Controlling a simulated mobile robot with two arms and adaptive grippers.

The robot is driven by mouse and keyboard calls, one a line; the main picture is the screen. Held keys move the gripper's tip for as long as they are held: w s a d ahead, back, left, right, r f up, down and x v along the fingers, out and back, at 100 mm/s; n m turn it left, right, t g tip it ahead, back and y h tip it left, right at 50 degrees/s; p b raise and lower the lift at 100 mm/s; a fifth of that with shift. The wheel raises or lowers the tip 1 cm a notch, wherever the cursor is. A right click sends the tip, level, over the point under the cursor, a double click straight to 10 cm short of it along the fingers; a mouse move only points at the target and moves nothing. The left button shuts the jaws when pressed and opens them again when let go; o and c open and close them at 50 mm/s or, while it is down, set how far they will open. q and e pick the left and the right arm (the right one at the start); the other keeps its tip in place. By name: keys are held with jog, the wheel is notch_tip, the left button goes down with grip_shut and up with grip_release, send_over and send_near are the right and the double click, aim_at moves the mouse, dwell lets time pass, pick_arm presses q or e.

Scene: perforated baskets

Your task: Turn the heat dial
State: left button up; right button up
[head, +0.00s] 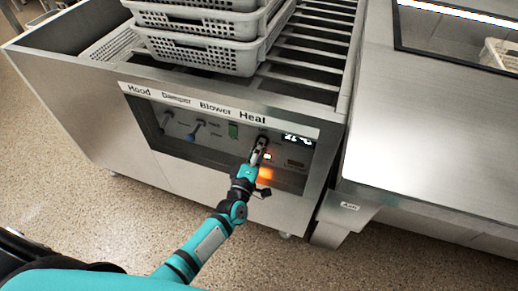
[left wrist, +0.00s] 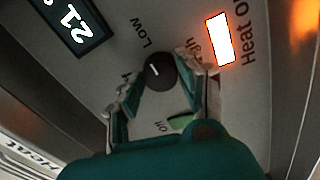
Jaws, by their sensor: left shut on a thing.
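The heat dial (left wrist: 160,72) is a round black knob with a white mark, seen in the left wrist view between the fingers of my left gripper (left wrist: 163,70). Labels "Low", "High" and "Off" surround it. In the head view my left gripper (head: 259,152) reaches the right part of the control panel (head: 214,148), under the word "Heat", and mostly covers the dial. The gripper is shut on the dial. My right gripper is not in view.
A lit display (left wrist: 70,22) reads 21, and a glowing "Heat On" light (left wrist: 219,39) is beside the dial. Other knobs and a green switch (head: 233,131) sit left on the panel. Stacked grey perforated baskets (head: 205,52) stand above. A steel machine (head: 430,150) is at right.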

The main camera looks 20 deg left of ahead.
pick_arm(q)
jog(key=o, duration=1.1)
jog(key=shift+o, duration=0.2)
jog(key=s, duration=1.2)
jog(key=shift+a+f, duration=0.2)
jog(key=shift+f, duration=0.15)
